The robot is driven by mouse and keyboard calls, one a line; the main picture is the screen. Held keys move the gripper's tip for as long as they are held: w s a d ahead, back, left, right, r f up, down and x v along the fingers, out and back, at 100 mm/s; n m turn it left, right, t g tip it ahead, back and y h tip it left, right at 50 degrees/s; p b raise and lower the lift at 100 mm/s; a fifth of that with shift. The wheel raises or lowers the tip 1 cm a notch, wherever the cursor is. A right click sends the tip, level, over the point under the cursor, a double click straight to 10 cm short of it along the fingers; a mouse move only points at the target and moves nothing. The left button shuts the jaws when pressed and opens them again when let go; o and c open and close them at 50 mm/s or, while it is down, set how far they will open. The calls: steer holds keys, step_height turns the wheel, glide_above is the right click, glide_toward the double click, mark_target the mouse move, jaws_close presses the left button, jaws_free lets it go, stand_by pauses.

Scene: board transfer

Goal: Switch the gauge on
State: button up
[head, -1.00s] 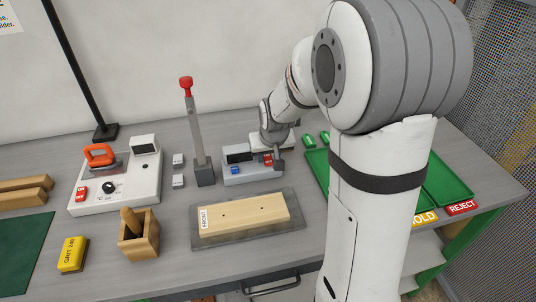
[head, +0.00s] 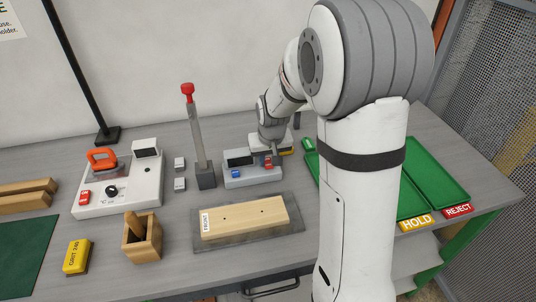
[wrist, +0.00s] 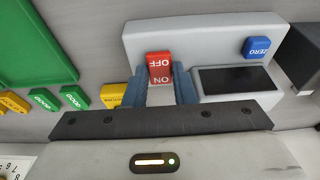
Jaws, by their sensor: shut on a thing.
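The gauge is a grey box (head: 252,181) with a dark screen, standing on the bench behind the wooden board. In the wrist view the gauge (wrist: 215,35) has a blue ZERO button (wrist: 257,47), a black blank screen (wrist: 233,81) and a red ON/OFF switch (wrist: 159,66). My gripper (wrist: 160,88) has its two blue-grey fingers on either side of the switch and is shut on it. In the head view my gripper (head: 268,153) is at the gauge's right end, partly covering the red switch.
The drilled board marked FRONT (head: 245,217) lies on a grey plate in front. A red-topped lever (head: 194,130) stands left of the gauge. Green trays (head: 437,170) with HOLD and REJECT labels are at right. Green and yellow tags (wrist: 115,95) lie near the gauge.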

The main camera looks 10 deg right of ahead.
mark_target(268, 163)
steer(key=shift+w+r+g+p, duration=0.1)
steer(key=shift+w+g+p, duration=0.25)
steer(key=shift+g+p, duration=0.75)
steer(key=o, duration=0.7)
steer(key=r, duration=0.3)
steer(key=r+b, duration=0.1)
steer(key=r, duration=0.3)
steer(key=shift+s+r, duration=0.2)
steer(key=shift+r, duration=0.2)
